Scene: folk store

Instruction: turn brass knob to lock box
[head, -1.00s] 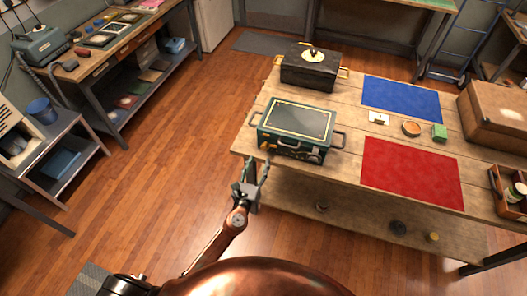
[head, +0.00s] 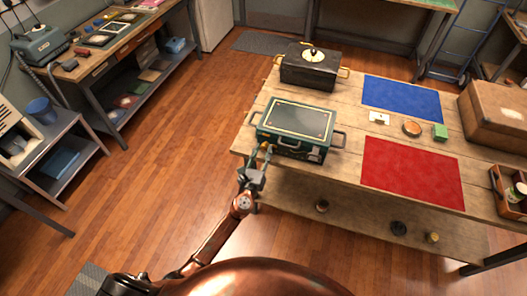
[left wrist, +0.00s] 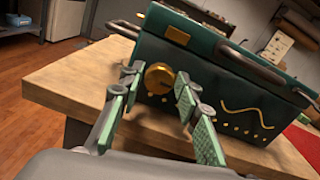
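The box is a dark green case (head: 296,122) with a grey lid panel, at the left front of the wooden table; its front fills much of the left wrist view (left wrist: 225,85). The round brass knob (left wrist: 158,78) is on the left part of that front. My left gripper (head: 262,150) is at the box's front left corner. In the left wrist view its green-padded fingers (left wrist: 157,92) are apart, one on each side of the knob, with gaps showing. The knob is mostly hidden by the gripper in the head view. My right gripper is not in view.
A black box with brass handles (head: 312,68) stands behind the green box. A red mat (head: 410,172) and a blue mat (head: 402,98) lie to the right. A brown case (head: 497,112) sits at the far right. The floor left of the table is clear.

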